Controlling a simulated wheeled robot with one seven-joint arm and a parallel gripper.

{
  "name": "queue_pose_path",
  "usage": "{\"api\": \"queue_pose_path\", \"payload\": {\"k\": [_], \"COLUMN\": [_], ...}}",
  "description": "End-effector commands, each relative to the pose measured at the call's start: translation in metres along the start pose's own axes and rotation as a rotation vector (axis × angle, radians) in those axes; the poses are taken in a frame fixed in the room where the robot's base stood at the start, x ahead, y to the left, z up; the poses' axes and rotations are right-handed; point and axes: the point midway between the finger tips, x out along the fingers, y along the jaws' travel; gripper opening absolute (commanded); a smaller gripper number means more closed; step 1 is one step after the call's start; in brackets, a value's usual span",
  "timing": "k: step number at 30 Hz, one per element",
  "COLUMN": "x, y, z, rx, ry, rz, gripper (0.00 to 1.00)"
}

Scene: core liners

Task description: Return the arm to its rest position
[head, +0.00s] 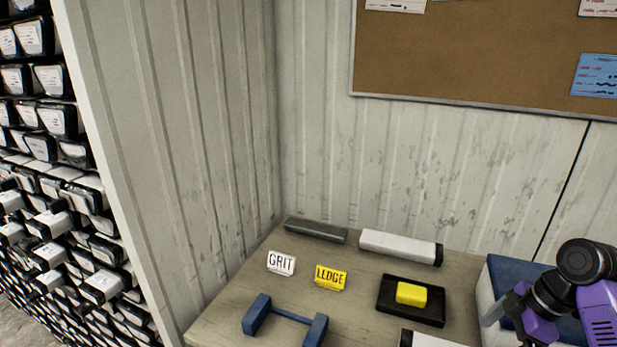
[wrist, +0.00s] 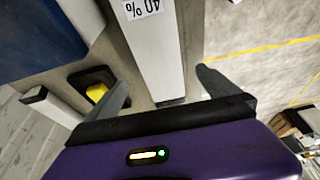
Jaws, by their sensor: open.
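My arm (head: 600,305), purple and black, shows at the right edge of the head view, over a blue-topped white box. In the wrist view my gripper (wrist: 162,80) is open, with its two grey fingers spread wide. A long white liner box (wrist: 155,50) marked "40%" with a black end shows between the fingers. The fingers look apart from its sides, and nothing is seen held. I cannot tell its height below the fingers.
The table (head: 235,310) bears a GRIT card (head: 281,263), yellow LEDGE card (head: 331,277), blue cradle (head: 287,320), white liner (head: 400,247), grey bar (head: 315,231), and a black tray (head: 385,300) with a yellow block (head: 411,294). A blue-topped box (head: 505,270) stands right. Racked liners (head: 40,150) fill the left.

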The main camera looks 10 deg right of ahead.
Motion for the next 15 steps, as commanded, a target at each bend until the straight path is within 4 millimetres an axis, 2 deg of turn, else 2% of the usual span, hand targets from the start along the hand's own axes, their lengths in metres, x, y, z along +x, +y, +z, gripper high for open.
{"api": "queue_pose_path", "payload": {"k": [2, 5, 9, 12, 15], "x": [0.000, -0.005, -0.030, -0.036, -0.037], "y": [0.008, 0.034, 0.082, 0.101, 0.110], "z": [-0.004, -0.012, -0.028, -0.044, -0.068], "rx": [0.040, 0.116, 0.247, 0.346, 0.445], "ry": [0.015, 0.051, 0.155, 0.273, 0.419], "rz": [0.032, 0.141, 0.385, 0.531, 0.658], "gripper": [1.00, 1.00, 1.00, 1.00, 1.00]}}
